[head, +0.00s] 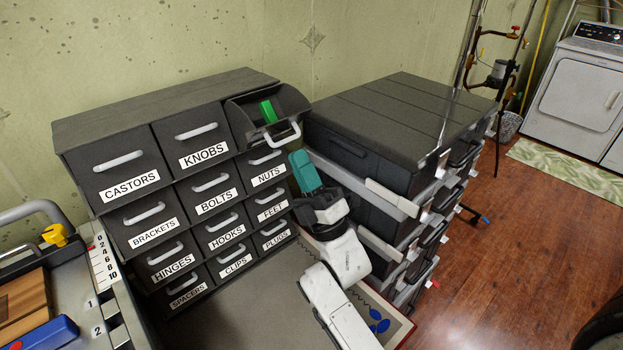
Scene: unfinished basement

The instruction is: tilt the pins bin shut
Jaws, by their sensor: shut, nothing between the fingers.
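The bin cabinet (135,112) is dark grey, with rows of labelled bins. The bin at its top right corner (243,122) is tilted open, with its front leaning out and its top exposed. A green block (268,112) shows inside it, and its pale handle (284,135) sticks out at the front. No label is readable on this bin, and no readable label says PINS. My gripper (299,160) has teal fingers, is shut and empty, and is just below and right of the open bin's handle. I cannot tell whether it touches the bin.
The other bins, such as KNOBS (199,140) and NUTS (266,167), are shut. A dark stack of drawers (400,110) stands close to the right of my gripper. A workbench with a blue tool (40,335) is at lower left. Wooden floor is open at right.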

